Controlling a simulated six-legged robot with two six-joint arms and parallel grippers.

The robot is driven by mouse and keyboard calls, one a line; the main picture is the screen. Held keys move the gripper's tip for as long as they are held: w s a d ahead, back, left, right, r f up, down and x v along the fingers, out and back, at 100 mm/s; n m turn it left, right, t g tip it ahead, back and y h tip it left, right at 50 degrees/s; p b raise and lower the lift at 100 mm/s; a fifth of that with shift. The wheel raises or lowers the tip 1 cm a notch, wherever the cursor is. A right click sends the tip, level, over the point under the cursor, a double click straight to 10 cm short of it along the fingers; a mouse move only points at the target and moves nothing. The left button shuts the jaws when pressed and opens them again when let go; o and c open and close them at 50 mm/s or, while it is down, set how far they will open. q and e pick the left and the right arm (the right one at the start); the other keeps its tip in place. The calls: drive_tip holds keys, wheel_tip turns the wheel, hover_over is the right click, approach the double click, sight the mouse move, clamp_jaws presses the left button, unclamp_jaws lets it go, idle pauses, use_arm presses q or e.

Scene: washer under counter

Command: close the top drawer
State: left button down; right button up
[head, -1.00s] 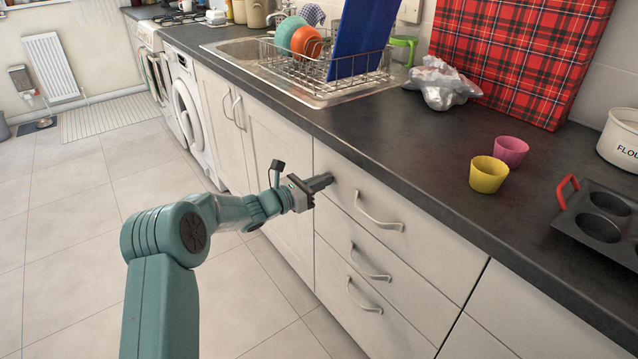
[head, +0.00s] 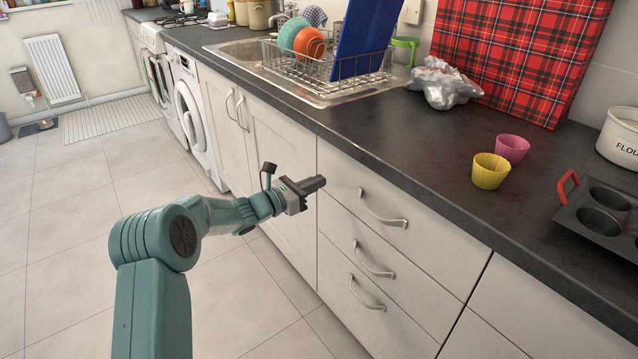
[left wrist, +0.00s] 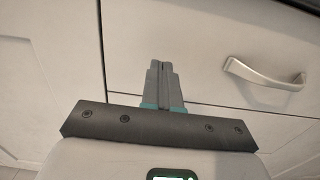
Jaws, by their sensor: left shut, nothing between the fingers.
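The top drawer (head: 345,178) is the uppermost of three pale drawer fronts under the dark counter. It has a curved metal handle (head: 383,212). Its front looks about flush with the fronts below; I see no clear gap. My left gripper (head: 320,184) is shut and empty, with its fingertips at the left end of the top drawer, left of the handle. Whether they touch the front I cannot tell. In the left wrist view the shut fingers (left wrist: 162,75) point at the drawer front, and the handle (left wrist: 262,76) is to their right. My right gripper is out of view.
Below are the middle drawer (head: 340,225) and bottom drawer (head: 345,270), both looking shut. A cupboard door (head: 270,165) is to the left. The counter (head: 400,140) overhangs the drawers and holds yellow and pink cups and a muffin tin. The floor in front is clear.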

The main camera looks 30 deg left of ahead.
use_arm(q)
drive_tip(key=v, duration=1)
drive_tip(key=shift+s+f+p, duration=0.2)
drive_tip(key=shift+s+p, duration=0.05)
drive_tip(key=shift+p, duration=0.2)
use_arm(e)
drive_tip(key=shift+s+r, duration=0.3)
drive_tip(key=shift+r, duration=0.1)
